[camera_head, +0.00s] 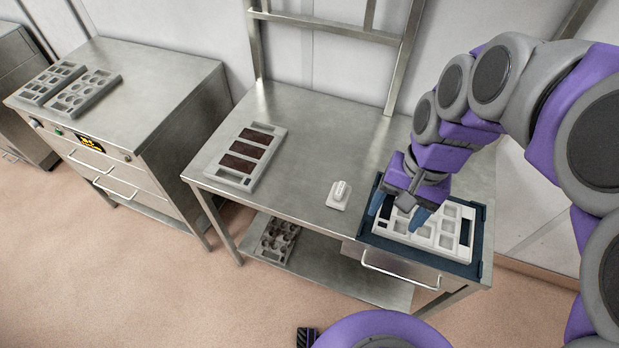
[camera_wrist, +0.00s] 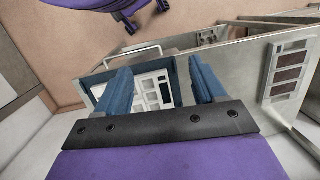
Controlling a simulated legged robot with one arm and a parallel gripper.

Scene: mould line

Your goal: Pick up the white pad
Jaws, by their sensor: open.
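The white pad (camera_head: 339,196) is a small white block with a raised grip, sitting on the steel table left of the dark blue tray. My gripper (camera_head: 405,212) is open and empty, over the white mould in that tray, to the right of the pad. The gripper's two blue fingers (camera_wrist: 160,75) are spread apart in the wrist view, with part of the white mould between them. I cannot make out the pad in the wrist view.
The dark blue tray (camera_head: 371,239) holds a white mould with several cavities. A grey mould with dark brown fillings (camera_head: 221,169) lies at the table's left. A dark mould (camera_head: 277,240) is on the lower shelf. A steel cabinet (camera_head: 150,90) stands left. The table behind the pad is clear.

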